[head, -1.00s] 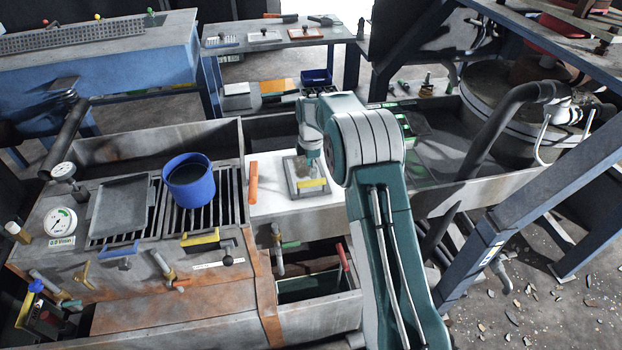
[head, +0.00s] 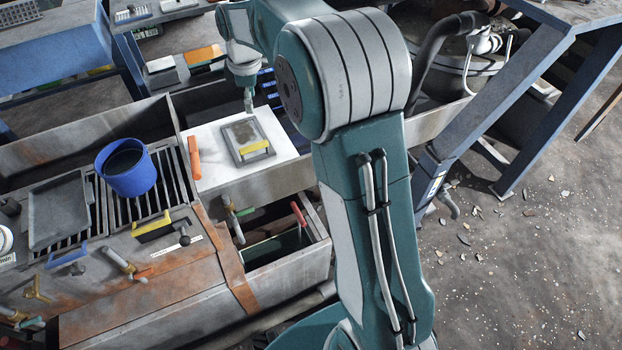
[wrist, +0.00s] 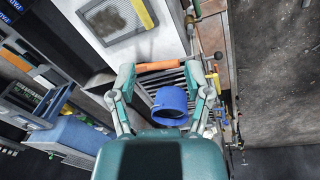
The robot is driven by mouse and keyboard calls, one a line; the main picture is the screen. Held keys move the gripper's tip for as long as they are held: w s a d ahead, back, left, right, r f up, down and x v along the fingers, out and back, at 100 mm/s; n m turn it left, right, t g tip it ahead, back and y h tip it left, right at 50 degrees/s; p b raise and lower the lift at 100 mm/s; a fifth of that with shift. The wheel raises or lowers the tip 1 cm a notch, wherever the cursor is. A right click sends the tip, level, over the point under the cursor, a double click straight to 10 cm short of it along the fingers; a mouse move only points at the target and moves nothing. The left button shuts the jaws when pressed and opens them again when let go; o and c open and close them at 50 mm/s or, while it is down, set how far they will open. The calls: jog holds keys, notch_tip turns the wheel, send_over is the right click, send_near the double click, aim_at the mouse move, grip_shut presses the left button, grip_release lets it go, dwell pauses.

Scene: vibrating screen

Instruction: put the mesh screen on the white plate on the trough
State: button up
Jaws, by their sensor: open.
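The mesh screen (head: 246,137), a grey-framed mesh with a yellow handle strip, lies flat on the white plate (head: 212,143) on the trough. Part of the screen shows at the top of the wrist view (wrist: 112,20), beyond my fingers. My gripper (head: 248,104) hangs over the far side of the plate in the head view, apart from the screen. In the wrist view my gripper (wrist: 164,70) has its two fingers spread wide with nothing held. An orange bar (wrist: 158,66) shows between and beyond the fingertips.
A blue bucket (head: 128,172) stands on the slatted grate left of the plate, beside a grey tray (head: 60,208). The orange bar also shows at the plate's left edge (head: 194,158). A blue steel frame (head: 462,125) stands at right.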

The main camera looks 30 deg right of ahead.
jog(key=s+r+m+t, duration=0.1)
jog(key=s+r+m, duration=0.4)
jog(key=s, duration=0.4)
jog(key=s+r+m+t, duration=0.1)
jog(key=s+m+t, duration=0.2)
jog(key=s, duration=2)
jog(key=m, duration=0.5)
jog(key=shift+s+m, duration=0.25)
jog(key=shift+m, duration=0.05)
